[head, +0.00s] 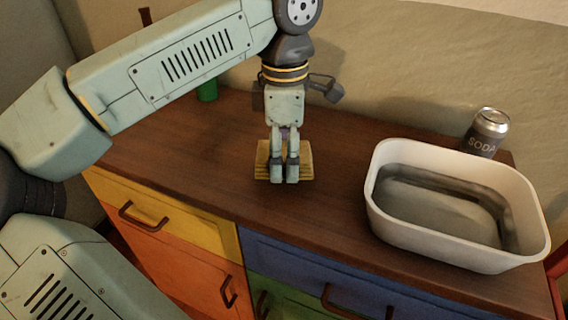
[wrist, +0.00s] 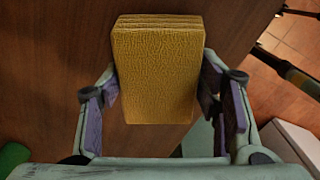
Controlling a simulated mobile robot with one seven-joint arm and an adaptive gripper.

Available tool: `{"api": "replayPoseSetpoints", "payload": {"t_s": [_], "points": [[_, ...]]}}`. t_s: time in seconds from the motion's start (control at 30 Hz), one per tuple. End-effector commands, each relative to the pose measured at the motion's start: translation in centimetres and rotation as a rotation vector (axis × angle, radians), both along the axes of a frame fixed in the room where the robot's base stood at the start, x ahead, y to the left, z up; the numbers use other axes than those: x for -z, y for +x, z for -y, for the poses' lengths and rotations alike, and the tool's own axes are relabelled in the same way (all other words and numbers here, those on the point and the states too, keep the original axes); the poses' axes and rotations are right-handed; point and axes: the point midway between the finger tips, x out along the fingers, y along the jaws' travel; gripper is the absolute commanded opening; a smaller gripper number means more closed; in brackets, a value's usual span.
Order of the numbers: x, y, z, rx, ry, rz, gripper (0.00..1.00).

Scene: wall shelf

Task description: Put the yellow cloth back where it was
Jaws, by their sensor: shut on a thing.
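The yellow cloth (head: 264,160) is a folded, layered block at the middle of the brown dresser top. My gripper (head: 285,178) points down over it and hides part of it in the head view. In the wrist view the cloth (wrist: 157,75) sits between the two fingers of my gripper (wrist: 163,105), which is shut on it. I cannot tell whether the cloth touches the wood or hangs just above it.
A white basin (head: 455,247) stands at the right of the dresser top (head: 190,160), with a grey soda can (head: 487,132) behind it. A green object (head: 207,91) stands at the back left, partly hidden by my arm. The wood left of the cloth is clear.

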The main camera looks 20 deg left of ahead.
Motion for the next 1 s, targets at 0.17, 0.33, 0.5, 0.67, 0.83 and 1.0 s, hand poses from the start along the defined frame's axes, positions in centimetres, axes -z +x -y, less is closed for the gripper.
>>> {"api": "replayPoseSetpoints", "payload": {"t_s": [0.17, 0.33, 0.5, 0.67, 0.83, 1.0], "points": [[2.8, -0.3, 0.0, -0.001, -0.001, -0.005, 0.31], [3.3, -0.2, 0.0, -0.001, 0.001, -0.001, 0.31], [3.6, -0.2, 0.0, 0.000, -0.001, -0.002, 0.31], [3.6, -0.2, 0.0, 0.000, -0.001, -0.002, 0.63], [3.6, -0.2, 0.0, 0.000, -0.001, -0.002, 0.74], [3.6, -0.2, 0.0, 0.000, -0.001, -0.002, 0.78]]}}
